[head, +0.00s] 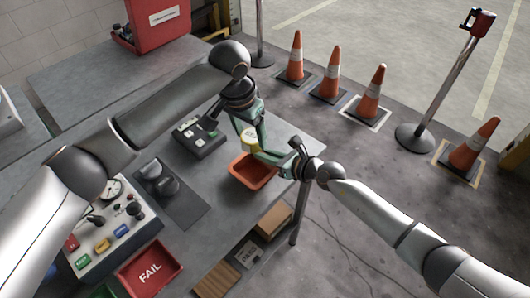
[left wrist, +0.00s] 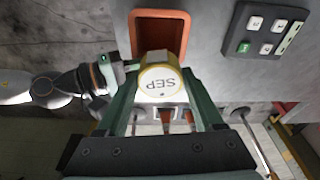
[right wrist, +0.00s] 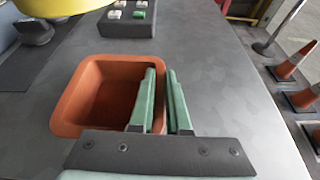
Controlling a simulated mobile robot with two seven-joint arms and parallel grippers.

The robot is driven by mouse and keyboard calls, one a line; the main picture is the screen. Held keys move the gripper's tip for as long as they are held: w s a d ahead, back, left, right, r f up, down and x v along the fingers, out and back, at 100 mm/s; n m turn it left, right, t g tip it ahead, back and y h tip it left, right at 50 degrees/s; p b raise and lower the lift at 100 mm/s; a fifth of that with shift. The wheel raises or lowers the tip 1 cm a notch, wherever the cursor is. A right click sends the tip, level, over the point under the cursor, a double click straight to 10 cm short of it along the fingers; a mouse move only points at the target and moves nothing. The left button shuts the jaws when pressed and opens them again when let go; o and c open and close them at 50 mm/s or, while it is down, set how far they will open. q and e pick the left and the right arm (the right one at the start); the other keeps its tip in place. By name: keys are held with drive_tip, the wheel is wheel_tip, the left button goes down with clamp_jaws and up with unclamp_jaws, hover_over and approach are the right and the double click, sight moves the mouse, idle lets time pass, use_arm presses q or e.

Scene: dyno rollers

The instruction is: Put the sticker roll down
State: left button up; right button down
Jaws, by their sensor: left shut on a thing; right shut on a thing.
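The sticker roll (head: 250,137) is a short yellow cylinder. Its white face, marked SEP, shows upside down in the left wrist view (left wrist: 160,82). My left gripper (head: 249,129) is shut on it and holds it over or beside the orange tray (head: 238,178). In the right wrist view only a yellow part of the roll (right wrist: 65,5) shows, at the top left. My right gripper (right wrist: 162,72) has its fingers close together, over the right side of the tray in that view.
A dark button box (head: 200,135) and a grey fixture (head: 158,178) stand on the grey table. A gauge panel (head: 112,210) and a red FAIL bin (head: 150,268) are at the lower left. Bare table lies around the tray. Cones (head: 371,92) stand on the floor beyond.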

use_arm(q)
drive_tip(key=shift+f+m, duration=0.8)
approach(255, 173)
drive_tip(key=f, duration=0.3)
drive_tip(key=w+f, duration=0.1)
drive_tip(key=f, duration=0.1)
drive_tip(key=shift+d, duration=0.25)
drive_tip(key=shift+f, duration=0.15)
drive_tip(key=o, duration=1.3)
drive_tip(key=shift+c, duration=0.2)
drive_tip(key=r, duration=0.4)
drive_tip(key=s+a+r, duration=0.1)
drive_tip(key=r, duration=0.7)
drive_tip(key=shift+s+a, duration=0.35)
drive_tip(key=shift+a, duration=0.05)
use_arm(e)
drive_tip(key=c, duration=0.8)
unclamp_jaws()
